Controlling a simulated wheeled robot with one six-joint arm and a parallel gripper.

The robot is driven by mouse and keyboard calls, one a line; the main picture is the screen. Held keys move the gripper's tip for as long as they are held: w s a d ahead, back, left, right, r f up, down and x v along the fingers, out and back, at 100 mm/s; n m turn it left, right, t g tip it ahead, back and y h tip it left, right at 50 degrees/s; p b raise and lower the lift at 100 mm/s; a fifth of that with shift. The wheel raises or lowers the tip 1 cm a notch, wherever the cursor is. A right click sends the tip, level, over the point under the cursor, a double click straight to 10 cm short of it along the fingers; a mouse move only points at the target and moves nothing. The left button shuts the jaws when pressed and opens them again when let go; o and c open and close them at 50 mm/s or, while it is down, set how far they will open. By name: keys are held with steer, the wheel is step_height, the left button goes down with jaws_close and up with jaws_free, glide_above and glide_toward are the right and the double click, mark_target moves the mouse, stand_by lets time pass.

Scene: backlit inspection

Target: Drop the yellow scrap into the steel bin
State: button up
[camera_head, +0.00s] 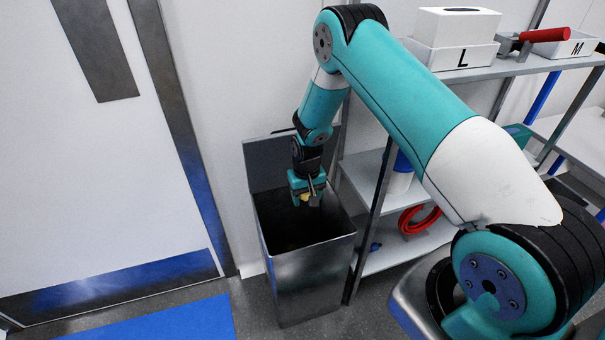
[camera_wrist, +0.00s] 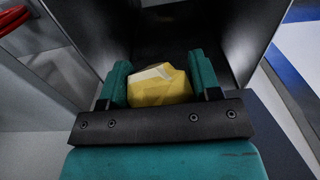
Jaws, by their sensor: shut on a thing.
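The yellow scrap (camera_wrist: 158,86) is a small faceted lump, seen between the two teal fingers in the wrist view. A small part of the yellow scrap (camera_head: 305,197) also shows in the head view. My gripper (camera_head: 307,198) is shut on it and points down over the open mouth of the steel bin (camera_head: 305,275). In the wrist view my gripper (camera_wrist: 160,85) has the dark bin interior beyond it. The bin's lid (camera_head: 268,163) is raised at the back. The bin's floor is too dark to make out.
A shelf rack (camera_head: 385,230) stands just right of the bin, holding a red coiled hose (camera_head: 418,220). White boxes (camera_head: 455,40) and a red-handled tool (camera_head: 540,35) are on its top shelf. A blue mat (camera_head: 165,322) and a door (camera_head: 90,170) are at left.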

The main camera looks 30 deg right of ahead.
steer(key=shift+w+f+b, duration=0.2)
steer(key=shift+f+b, duration=0.25)
steer(key=shift+f, duration=0.15)
steer(key=f+b, duration=0.2)
steer(key=f, duration=0.1)
steer(key=f+b, duration=0.1)
steer(key=f, duration=0.1)
steer(key=shift+d+b, duration=0.25)
steer(key=shift+b, duration=0.05)
steer(key=o, duration=1)
steer(key=shift+c, duration=0.2)
step_height(320, 180, up, 18)
steer(key=shift+s+f+p, duration=0.1)
steer(key=shift+f+p, duration=0.15)
steer(key=shift+p, duration=0.5)
steer(key=shift+a, duration=0.1)
